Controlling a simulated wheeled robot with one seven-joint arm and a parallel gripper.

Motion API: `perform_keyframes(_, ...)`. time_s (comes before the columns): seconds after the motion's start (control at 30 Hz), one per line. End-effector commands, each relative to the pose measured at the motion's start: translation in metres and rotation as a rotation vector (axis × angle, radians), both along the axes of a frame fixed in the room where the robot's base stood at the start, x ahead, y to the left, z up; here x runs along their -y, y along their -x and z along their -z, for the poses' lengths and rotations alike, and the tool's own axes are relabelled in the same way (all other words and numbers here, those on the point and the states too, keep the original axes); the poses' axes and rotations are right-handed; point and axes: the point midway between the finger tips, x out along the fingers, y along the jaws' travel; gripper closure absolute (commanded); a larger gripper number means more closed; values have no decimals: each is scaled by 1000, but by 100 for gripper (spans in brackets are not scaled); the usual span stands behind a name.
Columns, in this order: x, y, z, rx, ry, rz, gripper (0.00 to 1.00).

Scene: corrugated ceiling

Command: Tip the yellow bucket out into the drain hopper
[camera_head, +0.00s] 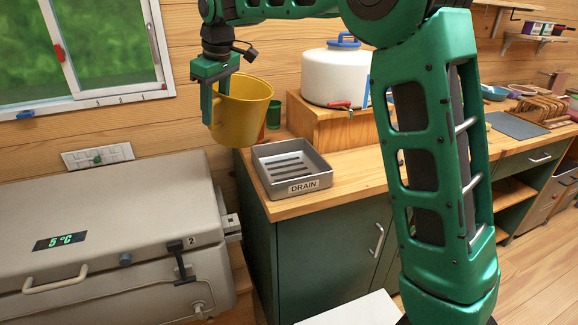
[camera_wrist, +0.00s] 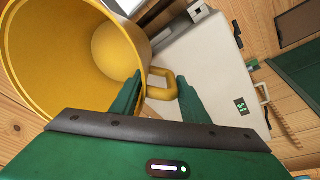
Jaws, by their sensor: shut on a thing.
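The yellow bucket (camera_head: 241,112) hangs in the air above and to the left of the drain hopper, near upright with a slight tilt. My gripper (camera_head: 208,108) is at its left side. In the wrist view, the fingers of my gripper (camera_wrist: 160,95) are on either side of the handle (camera_wrist: 161,84) of the bucket (camera_wrist: 45,55). Its open mouth faces the wrist camera; a paler round area shows inside, and I cannot tell whether that is contents or the bottom. The drain hopper (camera_head: 317,183) is a grey square tray with dark slots and a DRAIN label, on the wooden counter.
A white tank (camera_head: 335,78) with a blue handle stands on a wooden box (camera_head: 312,122) behind the hopper. A green cup (camera_head: 273,115) is beside the box. A grey cooler (camera_head: 110,215) showing 5 °C stands at the left. The counter (camera_head: 355,155) is clear right of the hopper.

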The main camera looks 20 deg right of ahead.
Motion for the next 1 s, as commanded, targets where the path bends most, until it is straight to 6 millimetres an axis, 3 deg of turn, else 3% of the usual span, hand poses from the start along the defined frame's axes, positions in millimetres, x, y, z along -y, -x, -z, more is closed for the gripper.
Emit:
perform_keyframes(0.2, -9, -7, 9, -75, 71, 4, 100)
perform_keyframes(1.0, -14, -14, 8, -196, 181, 23, 100)
